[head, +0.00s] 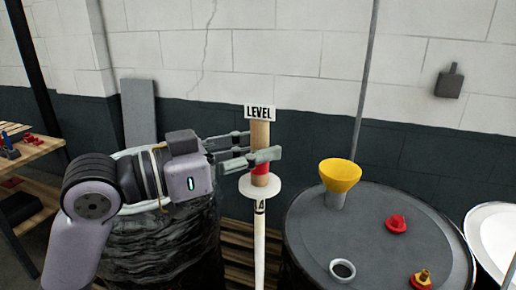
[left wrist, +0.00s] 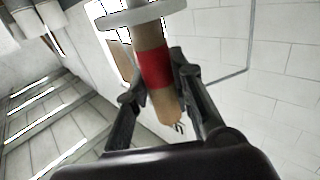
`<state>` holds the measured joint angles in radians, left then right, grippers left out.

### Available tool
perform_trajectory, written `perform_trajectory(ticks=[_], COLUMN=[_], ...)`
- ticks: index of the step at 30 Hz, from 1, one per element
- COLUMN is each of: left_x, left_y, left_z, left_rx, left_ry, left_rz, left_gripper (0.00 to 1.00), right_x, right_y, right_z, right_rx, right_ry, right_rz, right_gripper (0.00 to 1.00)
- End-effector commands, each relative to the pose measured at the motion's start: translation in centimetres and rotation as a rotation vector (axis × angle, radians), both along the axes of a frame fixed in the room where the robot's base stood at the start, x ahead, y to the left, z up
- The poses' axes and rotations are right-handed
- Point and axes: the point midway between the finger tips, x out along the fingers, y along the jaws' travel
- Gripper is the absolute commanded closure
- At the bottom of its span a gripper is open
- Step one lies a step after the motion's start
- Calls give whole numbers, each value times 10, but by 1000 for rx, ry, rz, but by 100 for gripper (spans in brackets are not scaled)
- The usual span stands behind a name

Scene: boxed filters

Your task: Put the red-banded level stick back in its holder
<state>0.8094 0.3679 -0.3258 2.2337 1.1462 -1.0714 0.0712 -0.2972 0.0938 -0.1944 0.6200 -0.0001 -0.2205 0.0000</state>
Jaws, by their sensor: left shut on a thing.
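The level stick (head: 260,137) is a tan wooden rod with a red band (head: 261,169), held upright in the head view. My left gripper (head: 262,157) is shut on it around the red band. The stick's lower end meets a white disc (head: 247,190) on top of a slim white post (head: 260,245) with partly hidden lettering. I cannot tell how far the stick sits in it. In the left wrist view the red band (left wrist: 155,69) lies between the fingers (left wrist: 153,88), with the white disc (left wrist: 143,13) beyond. My right gripper is not in view.
A LEVEL sign (head: 260,113) shows at the stick's top. A grey drum (head: 375,240) at right carries a yellow funnel (head: 341,174) and red caps (head: 396,223). A dark wrapped drum (head: 165,250) stands under my left arm. A wooden pallet (head: 236,262) lies behind the post.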

Motion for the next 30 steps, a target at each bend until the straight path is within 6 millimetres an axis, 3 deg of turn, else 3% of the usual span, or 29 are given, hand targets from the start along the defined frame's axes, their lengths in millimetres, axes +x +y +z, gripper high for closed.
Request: perform_trajectory(ticks=[13,30], left_x=[0,-1], left_y=[2,3], left_z=[-3,-49], left_rx=[-1,0], left_ry=[0,-1], left_rz=[0,0], left_gripper=[100,100], right_x=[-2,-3], right_y=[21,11], right_z=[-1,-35], right_rx=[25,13], right_ry=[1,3], right_rz=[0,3], right_gripper=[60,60])
